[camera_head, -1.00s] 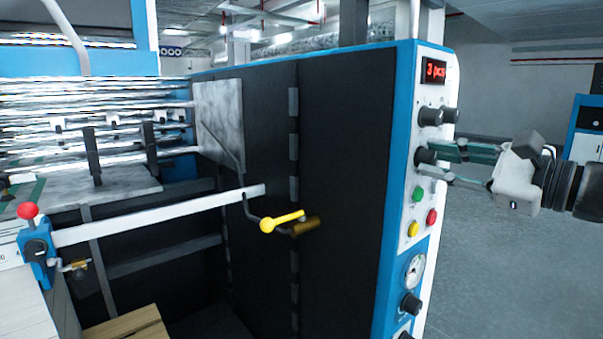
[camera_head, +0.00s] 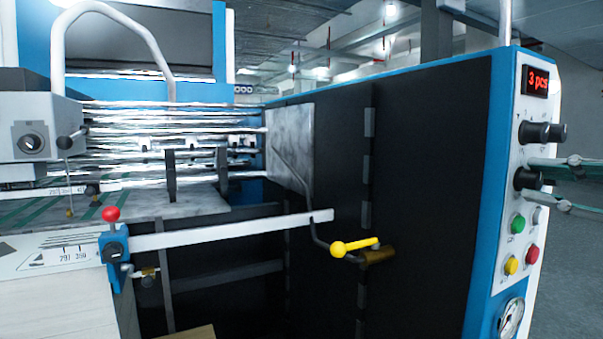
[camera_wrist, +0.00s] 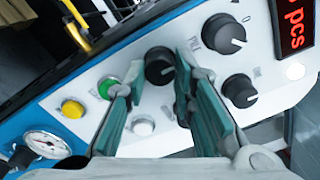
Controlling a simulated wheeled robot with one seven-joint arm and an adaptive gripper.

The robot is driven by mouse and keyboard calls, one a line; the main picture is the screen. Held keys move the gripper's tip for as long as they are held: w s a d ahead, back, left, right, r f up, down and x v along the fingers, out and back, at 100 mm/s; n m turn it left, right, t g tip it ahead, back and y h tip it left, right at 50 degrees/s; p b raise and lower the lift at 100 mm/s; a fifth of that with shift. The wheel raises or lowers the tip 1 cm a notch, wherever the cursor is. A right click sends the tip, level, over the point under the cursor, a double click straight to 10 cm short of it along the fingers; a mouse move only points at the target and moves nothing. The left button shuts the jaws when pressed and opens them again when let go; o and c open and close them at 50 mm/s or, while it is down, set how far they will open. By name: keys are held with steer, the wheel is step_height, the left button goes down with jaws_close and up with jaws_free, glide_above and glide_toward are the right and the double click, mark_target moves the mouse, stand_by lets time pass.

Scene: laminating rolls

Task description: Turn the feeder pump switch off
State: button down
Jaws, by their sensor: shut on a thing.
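A white control panel (camera_head: 513,220) with black knobs is on the end of the blue and dark machine. My gripper (camera_head: 541,182) reaches in from the right edge with its green fingers at a black knob (camera_head: 526,179) below the upper knobs. In the wrist view, my gripper (camera_wrist: 150,78) has its fingers on either side of this black knob (camera_wrist: 159,66) and is shut on it. Another black knob is mostly hidden behind the right finger. The small labels cannot be read, so I cannot tell which knob is the feeder pump switch.
Upper black knobs (camera_head: 535,132) sit under a red display (camera_head: 537,81) reading "3 pcs". Green (camera_head: 518,223), yellow (camera_head: 511,265) and red (camera_head: 532,255) buttons and a gauge (camera_head: 511,319) are below. A yellow-handled lever (camera_head: 352,246) sticks out left of the panel.

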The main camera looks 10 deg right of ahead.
steer(key=c, duration=1.3)
jaws_free()
steer(key=shift+c, duration=0.2)
steer(key=shift+s, duration=0.1)
steer(key=v, duration=1.1)
steer(key=shift+s+d, duration=0.15)
steer(key=shift+s, duration=0.25)
steer(key=w+a+f+n+g+y+p, duration=0.1)
steer(key=a+f+n+g, duration=0.25)
steer(key=a, duration=0.25)
steer(key=w+a+f+n+g+y+p, duration=0.2)
steer(key=a+g, duration=0.2)
steer(key=a, duration=0.3)
steer(key=s+a+f+n+g+h+p, duration=0.5)
steer(key=s+a+f+n+h, duration=0.2)
steer(key=n, duration=0.7)
step_height(320, 180, down, 2)
steer(key=shift+a+f+h, duration=0.1)
steer(key=shift+a+h, duration=0.95)
steer(key=shift+h, duration=0.05)
